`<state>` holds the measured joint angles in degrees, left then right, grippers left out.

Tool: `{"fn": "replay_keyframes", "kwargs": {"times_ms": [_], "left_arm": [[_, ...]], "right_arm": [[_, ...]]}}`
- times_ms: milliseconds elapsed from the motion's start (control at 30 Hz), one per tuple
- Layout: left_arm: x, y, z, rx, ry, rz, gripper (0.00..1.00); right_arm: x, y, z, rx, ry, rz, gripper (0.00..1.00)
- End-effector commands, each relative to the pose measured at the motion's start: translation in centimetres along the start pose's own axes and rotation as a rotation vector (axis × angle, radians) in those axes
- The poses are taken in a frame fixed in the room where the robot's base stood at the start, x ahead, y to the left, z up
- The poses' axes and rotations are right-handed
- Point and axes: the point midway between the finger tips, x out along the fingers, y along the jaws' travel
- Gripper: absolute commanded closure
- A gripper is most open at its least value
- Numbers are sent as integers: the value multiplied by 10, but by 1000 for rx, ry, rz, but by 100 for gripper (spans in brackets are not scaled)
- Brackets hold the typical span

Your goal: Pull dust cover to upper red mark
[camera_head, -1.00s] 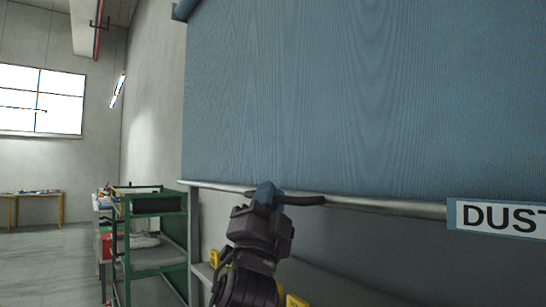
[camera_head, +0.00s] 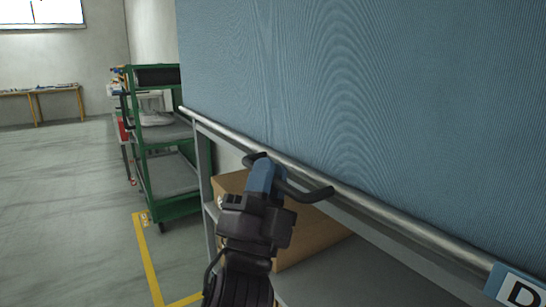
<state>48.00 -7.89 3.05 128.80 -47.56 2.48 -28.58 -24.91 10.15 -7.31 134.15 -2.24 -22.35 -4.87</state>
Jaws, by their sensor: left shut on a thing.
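The blue dust cover (camera_head: 350,90) hangs down in front of a grey rack and fills the upper right of the head view. A metal bar (camera_head: 390,214) runs along its lower edge, with a dark handle (camera_head: 318,193) on it. A label (camera_head: 518,290) on the bar is cut off at the lower right corner. No red mark shows on the rack. My right gripper is not in view.
A cardboard box (camera_head: 315,238) stands on the rack's shelf below the bar. A green cart (camera_head: 160,150) stands left of the rack. Yellow tape (camera_head: 146,262) marks the floor near the rack. Open floor (camera_head: 60,200) lies at the left, with a table (camera_head: 45,92) far back.

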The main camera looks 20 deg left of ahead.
Motion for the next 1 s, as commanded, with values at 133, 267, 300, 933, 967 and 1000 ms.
{"fn": "replay_keyframes", "kwargs": {"times_ms": [133,267,300,933,967,1000], "left_arm": [[-6,5,3,0,-2,3,100],[-6,5,3,0,-1,1,100],[-6,4,2,0,0,0,100],[-6,4,2,0,0,0,61],[-6,4,3,0,0,0,61],[-7,5,4,0,0,0,61]], "right_arm": [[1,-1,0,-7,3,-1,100],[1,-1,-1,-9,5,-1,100],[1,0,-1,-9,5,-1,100],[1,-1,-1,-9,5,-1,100],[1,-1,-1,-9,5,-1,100],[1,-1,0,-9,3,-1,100]]}}
